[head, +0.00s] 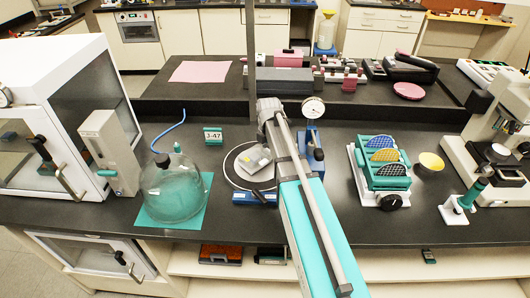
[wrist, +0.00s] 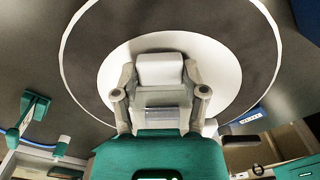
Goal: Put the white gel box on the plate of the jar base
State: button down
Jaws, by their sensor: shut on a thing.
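The white gel box (wrist: 160,68) is between the two fingers of my gripper (wrist: 160,78), which is shut on it. In the wrist view, the box appears in front of the white round plate (wrist: 225,72) of the jar base. A thin pale ring (wrist: 66,62) surrounds the plate on a dark surface. In the head view, the box (head: 253,158) appears over the plate (head: 239,163), left of my teal arm, which covers part of the base. I cannot tell whether the box touches the plate.
A clear bell jar (head: 172,192) stands on a teal mat (head: 205,190) to the left of the base. A 3-47 sign (head: 213,136) and a dial gauge (head: 314,108) are behind. A teal rack with coloured discs (head: 382,170) stands to the right.

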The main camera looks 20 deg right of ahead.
jog(key=shift+f, duration=0.2)
jog(key=shift+c, duration=0.6)
grip_release()
jog(key=shift+r, duration=0.1)
jog(key=shift+r, duration=0.15)
notch_tip(320, 180, up, 12)
jog(key=p, duration=1.2)
dwell(0.3)
